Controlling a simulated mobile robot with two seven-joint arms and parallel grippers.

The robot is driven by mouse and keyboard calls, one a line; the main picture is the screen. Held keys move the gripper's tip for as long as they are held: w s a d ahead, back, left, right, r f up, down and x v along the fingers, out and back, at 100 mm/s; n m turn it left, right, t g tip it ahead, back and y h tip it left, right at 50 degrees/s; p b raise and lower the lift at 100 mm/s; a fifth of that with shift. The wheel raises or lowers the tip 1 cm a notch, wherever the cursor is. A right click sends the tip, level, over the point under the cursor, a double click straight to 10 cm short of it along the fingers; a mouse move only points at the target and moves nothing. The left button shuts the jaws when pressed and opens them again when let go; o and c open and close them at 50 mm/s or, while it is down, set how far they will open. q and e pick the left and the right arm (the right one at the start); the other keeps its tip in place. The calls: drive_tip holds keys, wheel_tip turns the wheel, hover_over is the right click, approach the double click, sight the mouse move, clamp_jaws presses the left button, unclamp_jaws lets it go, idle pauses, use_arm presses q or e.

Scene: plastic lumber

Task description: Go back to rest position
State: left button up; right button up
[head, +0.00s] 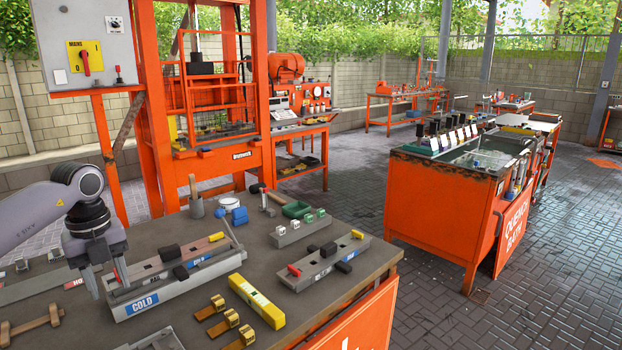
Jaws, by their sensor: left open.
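My left gripper (107,282) comes in from the left and points down at the left end of the long grey block labelled COLD (181,289). Its two fingers stand apart, and I see nothing held between them. The fingers overlap the block's end in the picture, so I cannot tell whether they touch it. A dark piece (170,253) lies on top of the block. My right gripper is not in view.
The workbench (230,325) holds a yellow bar (256,301), several brass-coloured clamps (225,320), a second grey block (321,262) and a wooden mallet (31,325). An orange press (208,100) stands behind. An orange quench bath (437,205) stands right, across open paved floor (540,270).

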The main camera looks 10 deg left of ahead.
use_arm(q)
drive_tip(key=d+f+m+h, duration=0.1)
drive_tip(key=d+f+h, duration=0.1)
drive_tip(key=d, duration=0.4)
drive_tip(key=d+f+m+h, duration=0.1)
drive_tip(key=d+f+h, duration=0.1)
drive_tip(key=d+f, duration=0.2)
drive_tip(key=d+f+m+h, duration=0.2)
drive_tip(key=d+f, duration=0.1)
drive_tip(key=d, duration=0.5)
drive_tip(key=shift+d+h, duration=0.15)
drive_tip(key=shift+h, duration=0.15)
drive_tip(key=s+d+n+t+h, duration=0.25)
drive_tip(key=d+h, duration=0.25)
drive_tip(key=d, duration=0.4)
drive_tip(key=s+d+n+t+h, duration=0.1)
drive_tip(key=s+d+t+h, duration=0.15)
drive_tip(key=d+h, duration=0.5)
drive_tip(key=s+a+f+n+t+y, duration=0.2)
drive_tip(key=s+a+f+n+y, duration=0.3)
drive_tip(key=s+f+n+y, duration=0.3)
drive_tip(key=s+a+f+n+t+y, duration=0.3)
drive_tip(key=s+a+f+n+y, duration=0.3)
drive_tip(key=f+n, duration=0.6)
drive_tip(key=s+n+y, duration=0.2)
drive_tip(key=n+y, duration=0.1)
drive_tip(key=n, duration=0.1)
drive_tip(key=shift+s+a, duration=0.25)
drive_tip(key=shift+s, duration=0.1)
